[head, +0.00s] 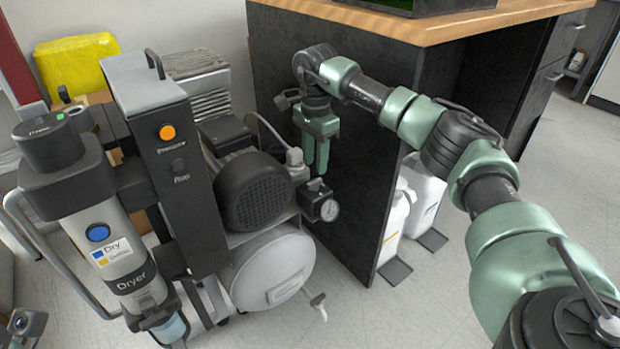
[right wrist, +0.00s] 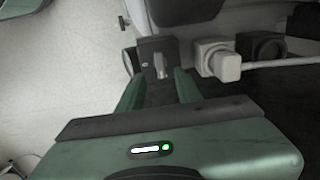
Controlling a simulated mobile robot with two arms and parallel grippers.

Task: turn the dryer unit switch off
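The dryer unit (head: 125,255) is an upright grey cylinder labelled "Dryer" at the left, with a blue round button (head: 97,232) and a black cap bearing a small green light. My right gripper (head: 315,172) points down right of the black motor, just above a small black box (head: 314,190) with a gauge. In the right wrist view its fingers (right wrist: 159,73) are apart and empty. Beyond and between the tips is a dark box (right wrist: 148,54) with a pale lever (right wrist: 160,66); contact cannot be told. I cannot tell which part is the dryer's switch.
A dark column (head: 175,190) with an orange knob stands beside the dryer. The motor (head: 254,190) sits above a white tank (head: 275,275). A black cabinet (head: 350,110) with a wooden top stands close behind my right gripper. White jugs (head: 425,195) stand below it. Floor at front is clear.

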